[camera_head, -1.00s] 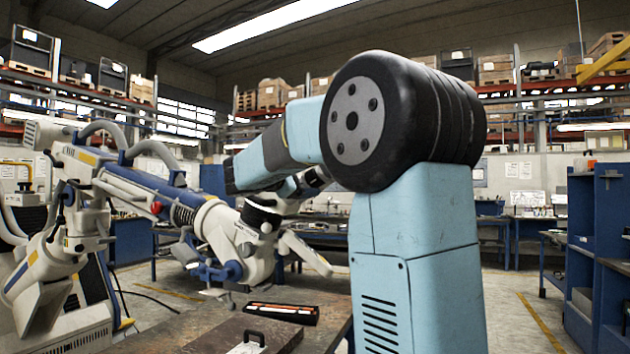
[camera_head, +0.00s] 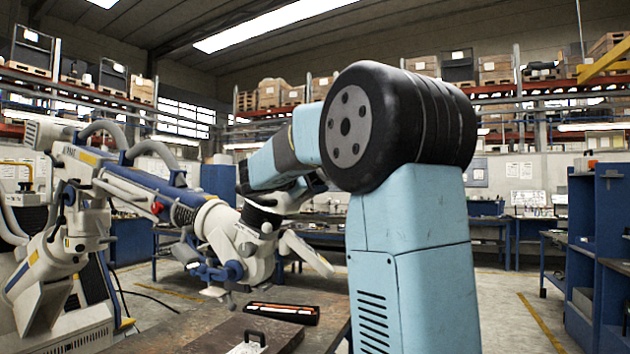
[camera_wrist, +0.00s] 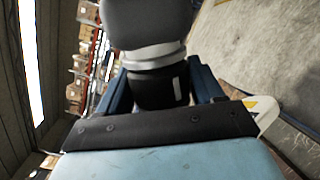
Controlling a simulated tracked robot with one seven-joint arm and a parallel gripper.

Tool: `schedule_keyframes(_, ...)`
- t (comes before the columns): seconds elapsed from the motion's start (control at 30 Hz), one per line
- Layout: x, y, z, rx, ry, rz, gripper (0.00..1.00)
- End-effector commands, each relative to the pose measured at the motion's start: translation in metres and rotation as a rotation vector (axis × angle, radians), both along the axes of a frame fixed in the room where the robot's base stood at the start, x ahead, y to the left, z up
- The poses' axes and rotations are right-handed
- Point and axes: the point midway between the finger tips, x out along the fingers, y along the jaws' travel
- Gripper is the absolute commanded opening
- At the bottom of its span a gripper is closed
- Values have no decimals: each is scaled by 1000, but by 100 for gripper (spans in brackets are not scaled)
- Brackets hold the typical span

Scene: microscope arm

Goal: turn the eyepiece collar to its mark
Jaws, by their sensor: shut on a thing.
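In the wrist view, the black eyepiece collar (camera_wrist: 158,90) sits between the two dark blue fingers of my gripper (camera_wrist: 163,84), which is shut on it. A short white line shows on the right part of the collar. A pale grey ring (camera_wrist: 153,54) and a darker grey rounded part (camera_wrist: 148,22) lie directly beyond it. I cannot see a matching mark on them. In the head view, the white and blue microscope (camera_head: 240,238) hangs from its jointed arm.
A workbench (camera_head: 190,330) stands below the microscope, with an open dark case (camera_head: 283,312) and a brown plate with a handle (camera_head: 245,336) on it. A blue shelf unit (camera_head: 595,250) stands at the right. Floor is free in front of it.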

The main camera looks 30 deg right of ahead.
Motion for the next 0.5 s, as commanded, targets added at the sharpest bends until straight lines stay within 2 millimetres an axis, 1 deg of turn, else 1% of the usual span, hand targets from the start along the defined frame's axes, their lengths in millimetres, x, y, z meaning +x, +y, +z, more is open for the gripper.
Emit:
schedule_keyframes(0.03, 0, 0, -1, 0, 1, -1, 52)
schedule_keyframes(0.2, 0, -1, -1, 1, 1, -2, 36)
schedule_keyframes(0.37, 0, -1, -1, 13, 7, -13, 36)
schedule_keyframes(0.5, 0, -1, 0, 67, 42, -55, 36)
